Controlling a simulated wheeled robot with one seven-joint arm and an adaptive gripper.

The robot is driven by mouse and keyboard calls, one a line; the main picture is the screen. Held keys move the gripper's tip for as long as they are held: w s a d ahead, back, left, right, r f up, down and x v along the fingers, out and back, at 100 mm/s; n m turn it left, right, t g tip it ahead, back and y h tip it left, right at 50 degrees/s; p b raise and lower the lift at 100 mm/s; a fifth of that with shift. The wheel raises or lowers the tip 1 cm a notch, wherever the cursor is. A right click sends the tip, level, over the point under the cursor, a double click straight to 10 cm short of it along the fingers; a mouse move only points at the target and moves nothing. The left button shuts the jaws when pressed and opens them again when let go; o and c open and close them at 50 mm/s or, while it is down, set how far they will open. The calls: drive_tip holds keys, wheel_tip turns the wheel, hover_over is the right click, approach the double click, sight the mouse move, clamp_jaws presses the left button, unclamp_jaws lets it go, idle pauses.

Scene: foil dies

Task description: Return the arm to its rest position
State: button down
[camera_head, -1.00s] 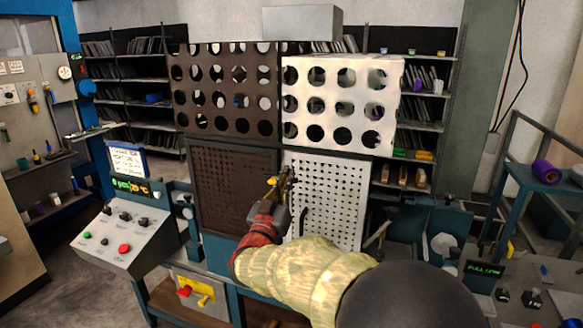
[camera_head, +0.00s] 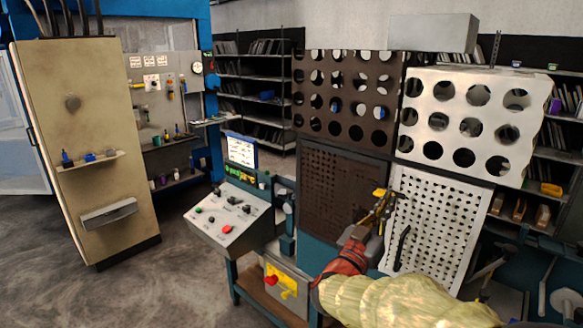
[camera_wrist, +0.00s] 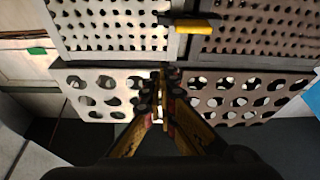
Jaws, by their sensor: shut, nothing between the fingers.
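My arm reaches in from the lower right in the head view, with a pale yellow sleeve and a red cuff. My gripper (camera_head: 381,200) is shut and empty, in front of the seam between the brown and white perforated panels. In the wrist view my gripper (camera_wrist: 162,80) points at the panels, its yellow and black fingers together. The lower brown panel (camera_head: 335,190) has small holes, and the lower white panel (camera_head: 445,215) stands to its right. Above them are a brown large-hole panel (camera_head: 348,100) and a white large-hole panel (camera_head: 468,122). I cannot tell whether my fingertips touch anything.
A control console (camera_head: 228,218) with buttons stands left of the panels. A beige cabinet (camera_head: 85,190) and a tool board (camera_head: 160,105) are farther left. Shelves (camera_head: 262,95) stand behind. The floor (camera_head: 180,280) at the lower left is clear. A black handle (camera_head: 402,248) sits on the lower white panel.

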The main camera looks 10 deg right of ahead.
drive_tip(key=w+a+f+n+t+y, duration=0.1)
drive_tip(key=w+a+f+n+y, duration=0.15)
drive_tip(key=f+y, duration=0.2)
drive_tip(key=w+a+f+n+y, duration=0.1)
drive_tip(key=w+a+f+y, duration=0.3)
drive_tip(key=f, duration=0.2)
drive_tip(key=s+a+f+n+g+y, duration=0.3)
drive_tip(key=s+a+f+y, duration=0.2)
drive_tip(key=a+f+y, duration=0.45)
drive_tip(key=s+a+f+n+g, duration=0.1)
drive_tip(key=s+a+g, duration=0.2)
drive_tip(key=s, duration=0.5)
drive_tip(key=s+a+f+n+g, duration=0.1)
drive_tip(key=s+a+g, duration=0.15)
drive_tip(key=s, duration=0.65)
drive_tip(key=s+d+r, duration=0.2)
drive_tip(key=s+r, duration=0.1)
drive_tip(key=s, duration=0.4)
drive_tip(key=s+d+r+h, duration=0.1)
drive_tip(key=s+d+r, duration=0.1)
drive_tip(key=s, duration=0.5)
drive_tip(key=shift+s+d+r+g, duration=0.25)
drive_tip(key=shift+d+r+g, duration=0.2)
drive_tip(key=shift+r, duration=0.35)
drive_tip(key=shift+n, duration=0.25)
